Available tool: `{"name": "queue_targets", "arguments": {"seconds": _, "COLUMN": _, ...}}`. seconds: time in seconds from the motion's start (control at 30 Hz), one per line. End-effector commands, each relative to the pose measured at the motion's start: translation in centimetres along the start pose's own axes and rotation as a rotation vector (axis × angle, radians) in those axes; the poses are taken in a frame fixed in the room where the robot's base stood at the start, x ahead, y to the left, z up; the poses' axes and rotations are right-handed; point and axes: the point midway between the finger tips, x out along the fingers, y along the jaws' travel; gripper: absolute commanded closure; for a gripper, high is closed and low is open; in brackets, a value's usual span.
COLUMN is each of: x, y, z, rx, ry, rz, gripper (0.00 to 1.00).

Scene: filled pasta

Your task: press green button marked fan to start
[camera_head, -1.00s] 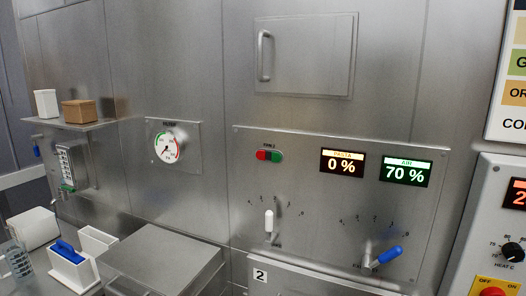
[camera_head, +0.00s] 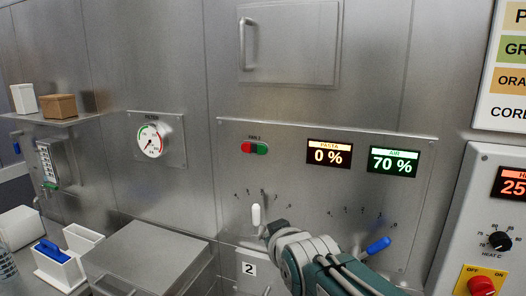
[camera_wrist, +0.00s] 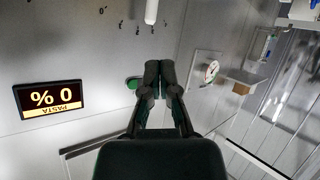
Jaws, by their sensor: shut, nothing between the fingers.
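The green button (camera_head: 262,149) sits beside a red button (camera_head: 246,148) under a small label reading FAN 1 or similar, on the steel control panel (camera_head: 225,170). In the wrist view, which is upside down, the green button (camera_wrist: 132,83) shows just left of the fingers, partly hidden by them. My gripper (camera_wrist: 160,66) is shut and empty, pointing towards the panel. Contact with the button cannot be made out. In the head view my arm rises from the lower right, its dark end below and right of the buttons, close to the white lever.
The white lever (camera_head: 256,214) and blue lever (camera_head: 377,246) stick out below the buttons. The pasta display (camera_head: 329,153) reads 0 % and the air display (camera_head: 394,161) 70 %. A round gauge (camera_head: 151,141) is to the left. A steel box (camera_head: 150,255) stands at lower left.

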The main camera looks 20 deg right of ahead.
Motion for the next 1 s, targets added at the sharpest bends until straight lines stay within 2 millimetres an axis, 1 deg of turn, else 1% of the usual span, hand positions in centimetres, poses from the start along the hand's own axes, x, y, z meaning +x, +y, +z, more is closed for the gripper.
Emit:
{"name": "queue_targets", "arguments": {"seconds": 0.03, "x": 1.6, "y": 0.2, "z": -1.7, "rx": -0.028, "ry": 0.071, "rz": 0.009, "gripper": 1.0}}
{"name": "queue_targets", "arguments": {"seconds": 0.2, "x": 5.1, "y": 0.7, "z": -7.7, "rx": -0.126, "ry": 0.344, "rz": 0.057, "gripper": 1.0}}
{"name": "queue_targets", "arguments": {"seconds": 0.3, "x": 6.6, "y": 0.7, "z": -10.5, "rx": -0.175, "ry": 0.493, "rz": 0.087, "gripper": 1.0}}
{"name": "queue_targets", "arguments": {"seconds": 0.4, "x": 7.4, "y": 0.6, "z": -12.4, "rx": -0.213, "ry": 0.613, "rz": 0.113, "gripper": 1.0}}
{"name": "queue_targets", "arguments": {"seconds": 0.5, "x": 7.7, "y": 0.6, "z": -13.6, "rx": -0.234, "ry": 0.691, "rz": 0.131, "gripper": 1.0}}
{"name": "queue_targets", "arguments": {"seconds": 0.6, "x": 7.8, "y": 0.6, "z": -14.1, "rx": -0.244, "ry": 0.728, "rz": 0.141, "gripper": 1.0}}
{"name": "queue_targets", "arguments": {"seconds": 1.0, "x": 8.0, "y": 0.7, "z": -14.3, "rx": -0.245, "ry": 0.733, "rz": 0.143, "gripper": 1.0}}
